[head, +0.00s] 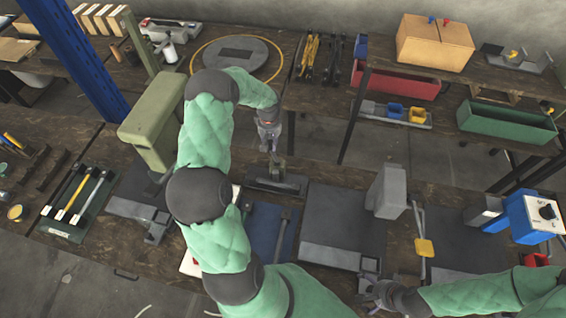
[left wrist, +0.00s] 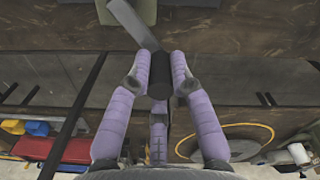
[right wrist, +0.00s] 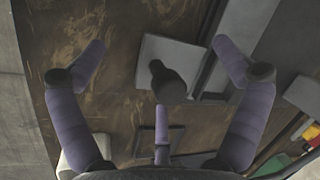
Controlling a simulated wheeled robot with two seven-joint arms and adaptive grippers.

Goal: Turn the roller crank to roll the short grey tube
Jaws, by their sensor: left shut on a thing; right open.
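The roller (head: 275,186), a dark device with a low base, stands on the bench near the middle of the head view. My left gripper (head: 271,148) is just behind and above it. In the left wrist view my left gripper (left wrist: 160,75) is shut on the black crank grip (left wrist: 160,82). The flat grey crank arm (left wrist: 130,22) runs from the grip toward the upper left. I cannot make out the short grey tube. My right gripper (head: 378,294) is open at the bench's front edge. In the right wrist view its fingers stand apart on either side of a dark round knob (right wrist: 166,84).
A green press (head: 160,112) stands left of my left arm. A grey press (head: 388,192) and a yellow-tipped lever (head: 424,247) stand to the right. A blue device (head: 530,217) is further right. Shelves hold a red bin (head: 400,80) and a green bin (head: 505,122).

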